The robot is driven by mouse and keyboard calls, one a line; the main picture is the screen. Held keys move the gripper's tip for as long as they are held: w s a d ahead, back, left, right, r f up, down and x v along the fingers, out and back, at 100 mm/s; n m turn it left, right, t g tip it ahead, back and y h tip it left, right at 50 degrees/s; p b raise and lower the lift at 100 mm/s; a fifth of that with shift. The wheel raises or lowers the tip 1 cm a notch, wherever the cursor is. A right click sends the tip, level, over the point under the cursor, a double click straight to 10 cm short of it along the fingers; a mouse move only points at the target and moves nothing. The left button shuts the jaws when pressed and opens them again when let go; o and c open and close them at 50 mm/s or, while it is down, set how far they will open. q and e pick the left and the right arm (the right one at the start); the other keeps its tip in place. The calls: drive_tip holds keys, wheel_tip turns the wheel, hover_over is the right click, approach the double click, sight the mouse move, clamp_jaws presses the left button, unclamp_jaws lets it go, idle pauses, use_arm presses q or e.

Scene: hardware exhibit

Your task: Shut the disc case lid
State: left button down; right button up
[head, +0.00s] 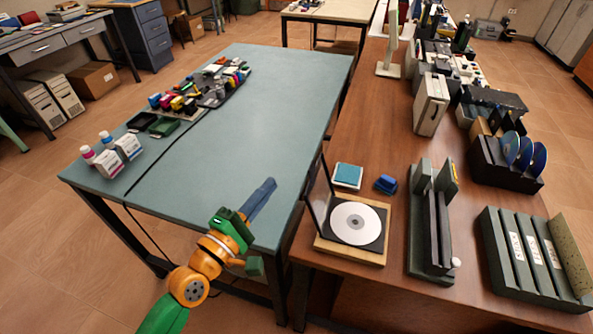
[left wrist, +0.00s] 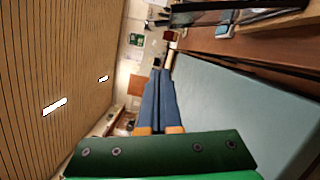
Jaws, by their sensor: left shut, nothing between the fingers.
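The disc case (head: 348,221) stands open on a light wooden base near the left edge of the brown table. A white disc (head: 355,223) lies in its black tray. Its dark lid (head: 319,195) stands up along the left side of the tray, roughly upright. My left gripper (head: 270,184) is over the teal table, left of the case and apart from it. Its blue fingers are together and empty. In the left wrist view the shut fingers (left wrist: 161,75) point away from the camera. My right gripper is in neither view.
A teal-topped box (head: 347,175) and a blue object (head: 386,184) lie behind the case. A dark green upright rack (head: 433,225) stands to its right. A gap separates the teal table (head: 220,150) from the brown table (head: 370,110). The teal table's near half is mostly clear.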

sight(319, 190)
use_arm(q)
drive_tip(key=w+d+r+p, duration=0.1)
drive_tip(key=w+d+p, duration=0.1)
drive_tip(key=d, duration=0.4)
drive_tip(key=shift+w+r+p, duration=0.25)
drive_tip(key=shift+w+p, duration=0.05)
drive_tip(key=shift+w, duration=0.15)
drive_tip(key=shift+r, duration=0.1)
